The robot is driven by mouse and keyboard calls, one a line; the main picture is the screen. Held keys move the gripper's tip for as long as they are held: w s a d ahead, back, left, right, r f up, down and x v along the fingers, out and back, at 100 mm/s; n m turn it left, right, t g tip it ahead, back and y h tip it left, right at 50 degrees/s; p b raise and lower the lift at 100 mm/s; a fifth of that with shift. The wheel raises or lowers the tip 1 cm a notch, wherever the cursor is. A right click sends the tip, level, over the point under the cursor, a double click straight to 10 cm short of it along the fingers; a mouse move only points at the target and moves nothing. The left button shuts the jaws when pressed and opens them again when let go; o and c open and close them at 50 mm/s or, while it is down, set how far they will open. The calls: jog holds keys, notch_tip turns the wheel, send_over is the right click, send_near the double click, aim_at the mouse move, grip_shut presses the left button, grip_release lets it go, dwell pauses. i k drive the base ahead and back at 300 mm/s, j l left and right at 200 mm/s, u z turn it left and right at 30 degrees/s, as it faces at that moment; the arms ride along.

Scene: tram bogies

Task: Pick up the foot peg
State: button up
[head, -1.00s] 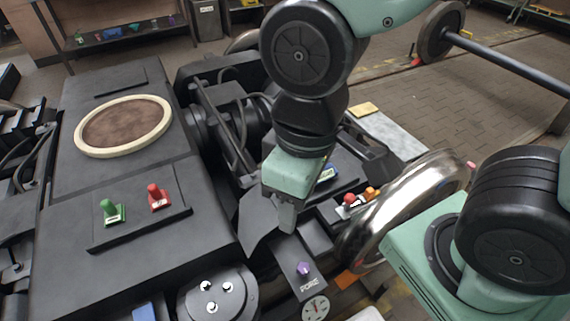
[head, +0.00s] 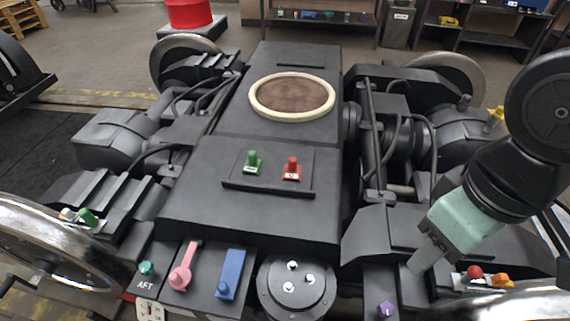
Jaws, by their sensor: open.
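I cannot tell which of the small pegs is the foot peg. A green peg (head: 252,162) and a red peg (head: 291,170) stand upright on a ledge of the dark bogie frame (head: 270,215). A teal knob (head: 147,268) is at the lower left by the AFT label. A purple knob (head: 386,310) is at the bottom edge, partly cut off. A pink handle-shaped piece (head: 183,268) and a blue block (head: 230,275) lie at the front. My gripper (head: 418,266) is open, pointing down above the right front part, up and right of the purple knob.
A round hub with white studs (head: 291,285) sits at the front centre. A red ball-topped piece (head: 474,272) and orange piece (head: 502,280) lie just right of my gripper. Shiny wheels (head: 45,245) flank the bogie. A cream-rimmed round pad (head: 292,97) is on top.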

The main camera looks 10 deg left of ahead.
aim_at(253, 165)
jog(key=i+j, duration=0.1)
jog(key=j, duration=0.95)
jog(key=i+j, duration=0.15)
jog(key=j, duration=0.35)
jog(key=i+j, duration=0.1)
jog(key=j, duration=0.4)
jog(key=u, duration=0.05)
